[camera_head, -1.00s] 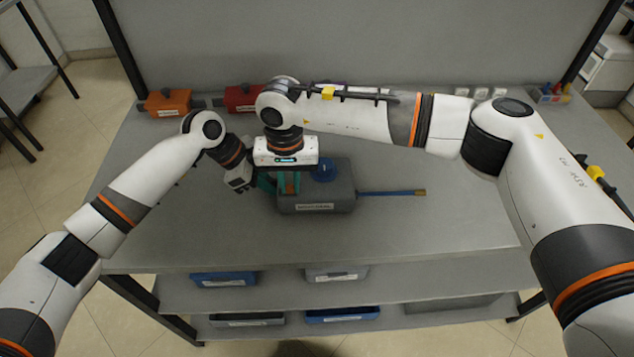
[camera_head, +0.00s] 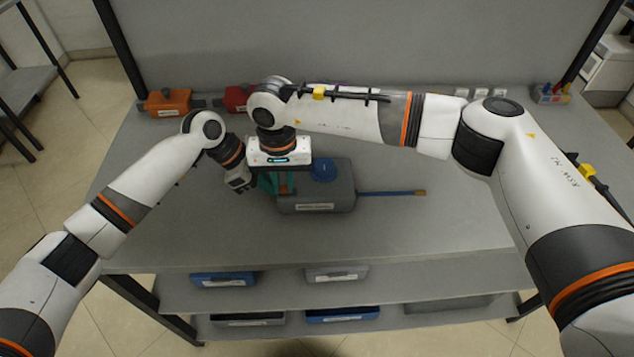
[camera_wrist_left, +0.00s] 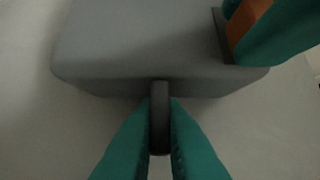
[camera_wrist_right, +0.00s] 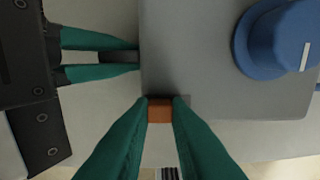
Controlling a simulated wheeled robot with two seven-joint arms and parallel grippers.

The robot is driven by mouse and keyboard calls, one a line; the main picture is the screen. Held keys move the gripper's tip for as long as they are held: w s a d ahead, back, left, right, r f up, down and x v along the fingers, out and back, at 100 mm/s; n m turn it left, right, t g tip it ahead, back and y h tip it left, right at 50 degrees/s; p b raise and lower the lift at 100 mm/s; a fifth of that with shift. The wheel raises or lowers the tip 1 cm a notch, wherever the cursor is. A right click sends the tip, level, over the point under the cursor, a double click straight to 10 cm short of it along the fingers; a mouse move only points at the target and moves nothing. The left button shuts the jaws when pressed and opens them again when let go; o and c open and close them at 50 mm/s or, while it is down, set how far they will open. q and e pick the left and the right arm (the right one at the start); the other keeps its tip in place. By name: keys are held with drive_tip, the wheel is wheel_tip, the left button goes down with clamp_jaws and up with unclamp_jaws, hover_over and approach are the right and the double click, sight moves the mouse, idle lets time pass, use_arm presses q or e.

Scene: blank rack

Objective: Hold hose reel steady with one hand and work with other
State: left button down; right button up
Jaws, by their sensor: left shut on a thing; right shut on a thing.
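The hose reel (camera_head: 315,200) is a grey box with a label, a blue knob (camera_head: 323,168) on top and a blue hose (camera_head: 385,193) with a brass-coloured end out to the right. My left gripper (camera_wrist_left: 160,115) is shut on a dark handle (camera_wrist_left: 159,135) at the box's side. My right gripper (camera_wrist_right: 160,108) is shut on a small orange-brown piece (camera_wrist_right: 160,112) at the box's edge; whether it is fixed to the box I cannot tell. Both grippers (camera_head: 265,184) (camera_head: 285,184) are close together at the box's left side in the head view, partly hidden by my wrists.
A small holder (camera_head: 551,93) is at the back right. Blue and grey bins (camera_head: 223,280) (camera_head: 336,273) sit on the lower shelf. The tabletop's front and right (camera_head: 440,225) are clear.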

drive_tip(key=o, duration=0.6)
drive_tip(key=shift+o, duration=0.2)
drive_tip(key=shift+r, duration=3.55)
use_arm(q)
drive_tip(key=c, duration=1.5)
unclamp_jaws()
drive_tip(key=shift+o, duration=0.2)
drive_tip(key=v, duration=1.2)
drive_tip(key=shift+d, duration=0.1)
